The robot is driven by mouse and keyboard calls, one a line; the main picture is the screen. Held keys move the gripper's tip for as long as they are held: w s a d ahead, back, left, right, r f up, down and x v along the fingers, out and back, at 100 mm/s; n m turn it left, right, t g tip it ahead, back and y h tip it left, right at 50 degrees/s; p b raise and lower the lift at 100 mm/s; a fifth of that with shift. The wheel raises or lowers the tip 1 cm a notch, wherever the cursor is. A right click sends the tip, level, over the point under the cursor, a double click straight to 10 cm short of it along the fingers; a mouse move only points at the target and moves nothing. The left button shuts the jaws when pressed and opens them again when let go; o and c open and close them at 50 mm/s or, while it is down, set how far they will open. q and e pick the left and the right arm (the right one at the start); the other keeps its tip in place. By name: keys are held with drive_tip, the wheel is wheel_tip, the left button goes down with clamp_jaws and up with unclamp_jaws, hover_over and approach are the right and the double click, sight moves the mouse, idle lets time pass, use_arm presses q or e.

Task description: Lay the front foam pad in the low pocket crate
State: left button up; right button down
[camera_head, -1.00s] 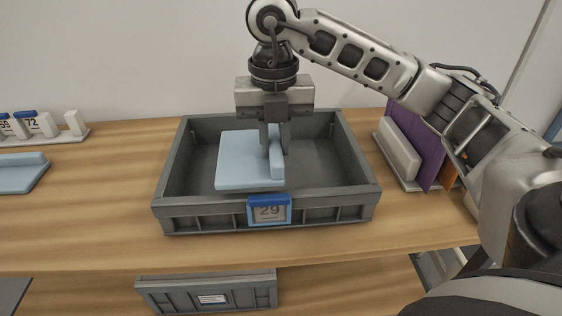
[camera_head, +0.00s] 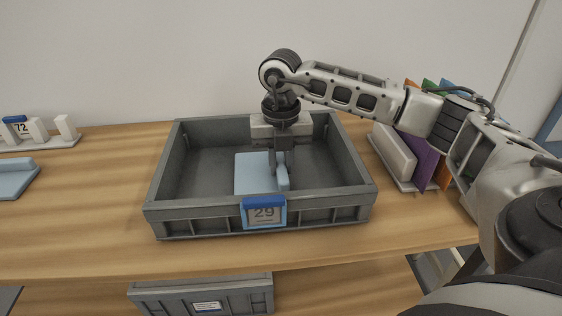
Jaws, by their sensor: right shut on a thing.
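A light blue foam pad (camera_head: 252,174) with a raised rib is inside the grey low crate (camera_head: 160,207), towards its front middle. The crate stands on the wooden table and bears a blue-framed tag reading 29 (camera_head: 264,213). My right gripper (camera_head: 280,170) points down into the crate, shut on the pad's rib. The pad looks about level; whether it touches the crate floor I cannot tell. Part of the pad is hidden behind the crate's front wall and tag. My left gripper is not in view.
Another light blue pad (camera_head: 14,180) lies at the left edge of the table. Behind it is a white rack (camera_head: 45,143) with upright pieces and a 72 tag. A rack with coloured sheets (camera_head: 421,160) stands right of the crate. Another grey crate (camera_head: 235,294) is below the tabletop.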

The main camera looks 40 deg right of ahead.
drive_tip(key=c, duration=1.3)
unclamp_jaws()
drive_tip(key=shift+f, duration=0.1)
drive_tip(key=shift+r, duration=0.3)
wheel_tip(320, 180, up, 12)
drive_tip(key=shift+f+p, duration=0.1)
drive_tip(key=shift+p, duration=0.7)
